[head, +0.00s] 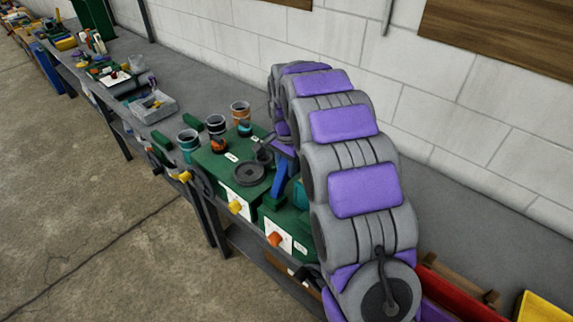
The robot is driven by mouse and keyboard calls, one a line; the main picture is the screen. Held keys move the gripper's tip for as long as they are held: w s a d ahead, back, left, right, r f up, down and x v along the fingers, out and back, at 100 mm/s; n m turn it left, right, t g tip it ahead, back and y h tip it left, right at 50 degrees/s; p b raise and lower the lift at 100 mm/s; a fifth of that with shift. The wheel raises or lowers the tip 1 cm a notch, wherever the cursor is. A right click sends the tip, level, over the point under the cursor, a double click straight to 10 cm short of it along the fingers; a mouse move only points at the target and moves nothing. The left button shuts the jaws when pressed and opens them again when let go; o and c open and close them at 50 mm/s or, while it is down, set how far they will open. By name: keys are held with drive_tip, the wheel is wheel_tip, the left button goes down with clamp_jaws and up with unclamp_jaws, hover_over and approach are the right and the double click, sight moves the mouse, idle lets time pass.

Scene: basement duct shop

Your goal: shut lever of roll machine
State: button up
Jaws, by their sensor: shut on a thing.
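The green machine (228,165) stands on the grey bench, with a white front panel and a yellow knob. A dark round disc (249,174) lies on its top. A blue upright bar (281,179), which looks like the lever, stands at its right side and leans slightly. My gripper (264,152) is small in view, at the end of my arm, close above the disc and beside the top of the blue bar. It is shut on what appears to be the lever. My arm hides the machine's right side, and the exact contact is too small to see.
Several cups (216,132) stand along the back of the green machine. A second green box with an orange knob (274,239) is at its near right. A grey tray (153,106) lies farther along the bench. A red bin (458,293) is at lower right. The concrete floor at left is clear.

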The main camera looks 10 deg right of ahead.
sight(278, 178)
drive_tip(key=shift+w+r, duration=0.1)
clamp_jaws()
drive_tip(key=shift+a+r+t+h, duration=0.3)
drive_tip(key=shift+h, duration=0.1)
drive_tip(key=shift+s+a+r+t+h+b, duration=0.25)
drive_tip(key=shift+s+a+t+h+b, duration=0.3)
drive_tip(key=shift+s+a+h, duration=0.2)
drive_tip(key=s+a+t+h+b, duration=0.2)
drive_tip(key=b, duration=0.1)
drive_tip(key=shift+a+h, duration=0.35)
drive_tip(key=shift+a, duration=0.05)
drive_tip(key=shift+s+a+f+t+h+b, duration=0.2)
drive_tip(key=shift+s+a+t+h+b, duration=0.3)
drive_tip(key=shift+a+b, duration=0.55)
drive_tip(key=shift+s+a+f+t+h+b, duration=0.2)
drive_tip(key=shift+s+a+h+b, duration=0.3)
drive_tip(key=shift+b, duration=0.95)
drive_tip(key=shift+s+a, duration=0.1)
drive_tip(key=shift+s, duration=0.15)
